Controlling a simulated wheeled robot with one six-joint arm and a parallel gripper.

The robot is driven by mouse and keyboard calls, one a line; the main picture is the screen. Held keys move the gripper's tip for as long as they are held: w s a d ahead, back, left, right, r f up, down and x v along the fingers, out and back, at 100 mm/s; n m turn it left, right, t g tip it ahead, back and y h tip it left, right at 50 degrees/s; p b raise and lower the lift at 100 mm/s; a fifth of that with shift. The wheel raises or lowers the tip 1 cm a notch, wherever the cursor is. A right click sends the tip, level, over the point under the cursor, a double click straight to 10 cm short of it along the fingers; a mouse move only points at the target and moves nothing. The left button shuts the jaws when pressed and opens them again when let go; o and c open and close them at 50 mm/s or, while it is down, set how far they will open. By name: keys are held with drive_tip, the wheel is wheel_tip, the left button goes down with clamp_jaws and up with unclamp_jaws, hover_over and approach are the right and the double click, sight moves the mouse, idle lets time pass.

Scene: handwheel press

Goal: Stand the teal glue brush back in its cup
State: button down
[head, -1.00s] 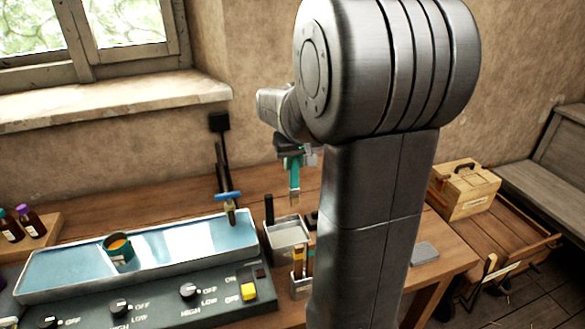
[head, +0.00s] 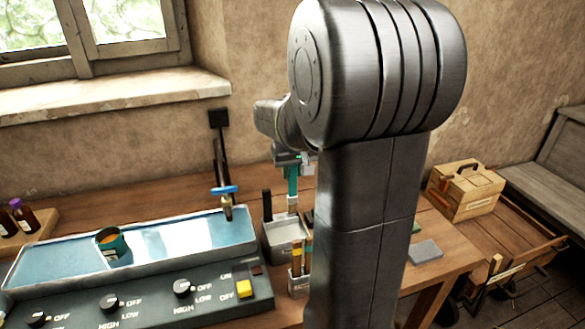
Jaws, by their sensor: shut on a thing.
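My gripper (head: 291,163) is shut on the teal glue brush (head: 293,184). The brush hangs upright, with its pale tip down, and the tip shows just above the back part of a grey metal tray in this view. I cannot tell exactly how far apart they are. A small metal cup (head: 298,287) with wooden-handled brushes in it stands in front of that tray, partly hidden by my arm. It is apart from the held brush.
A wooden toolbox (head: 466,190) stands right.

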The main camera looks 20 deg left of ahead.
sight(293, 189)
drive_tip(key=shift+f+b, duration=2.6)
drive_tip(key=shift+f, duration=1.15)
drive_tip(key=c, duration=1.2)
unclamp_jaws()
drive_tip(key=shift+o, duration=0.2)
drive_tip(key=v, duration=1.3)
drive_tip(key=shift+r, duration=0.4)
drive_tip(key=shift+s+f, duration=0.1)
drive_tip(key=shift+f, duration=0.05)
